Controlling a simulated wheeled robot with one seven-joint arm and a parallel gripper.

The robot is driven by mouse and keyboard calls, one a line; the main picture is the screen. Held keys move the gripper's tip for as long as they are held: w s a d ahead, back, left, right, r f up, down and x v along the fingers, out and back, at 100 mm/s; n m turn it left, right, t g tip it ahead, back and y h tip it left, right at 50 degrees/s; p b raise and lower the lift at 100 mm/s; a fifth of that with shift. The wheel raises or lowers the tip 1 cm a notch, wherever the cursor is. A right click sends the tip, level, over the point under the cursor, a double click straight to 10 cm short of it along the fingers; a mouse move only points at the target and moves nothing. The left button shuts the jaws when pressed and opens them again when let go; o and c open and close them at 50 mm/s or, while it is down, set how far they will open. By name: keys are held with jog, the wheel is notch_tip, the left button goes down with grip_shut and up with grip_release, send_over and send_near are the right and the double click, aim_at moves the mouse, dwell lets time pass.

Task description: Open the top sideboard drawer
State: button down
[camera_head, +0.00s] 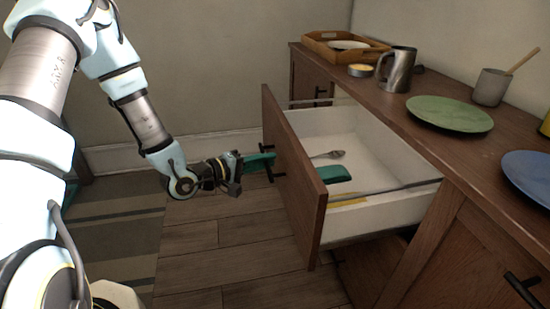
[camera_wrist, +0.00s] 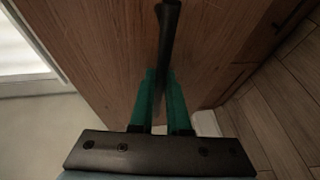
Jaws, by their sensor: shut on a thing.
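The top sideboard drawer (camera_head: 292,178) is pulled well out from the brown wooden sideboard (camera_head: 460,165), and its white inside shows. In it lie a spoon (camera_head: 328,155), a green item (camera_head: 335,174) and a yellow item (camera_head: 345,198). My gripper (camera_head: 265,161) is at the drawer front, its green fingers shut on the black drawer handle (camera_head: 270,177). In the wrist view the handle (camera_wrist: 168,30) runs between the green fingers (camera_wrist: 162,95), in front of the wooden drawer face. The part of the handle between the fingers is partly hidden.
On the sideboard top stand a wooden tray (camera_head: 318,46), a candle (camera_head: 361,71), a metal mug (camera_head: 397,70), a green plate (camera_head: 449,114), a grey cup (camera_head: 491,87) and a blue plate (camera_head: 530,172). The wooden floor (camera_head: 220,250) left of the drawer is clear.

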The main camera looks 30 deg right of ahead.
dwell(0.3)
jog(key=c, duration=0.9)
grip_release()
jog(key=shift+a, duration=0.1)
jog(key=a, duration=0.3)
jog(key=a+r, duration=0.1)
jog(key=a, duration=0.3)
jog(key=a+r, duration=0.1)
jog(key=a, duration=0.2)
jog(key=shift+s+a, duration=0.15)
jog(key=shift+a, duration=0.1)
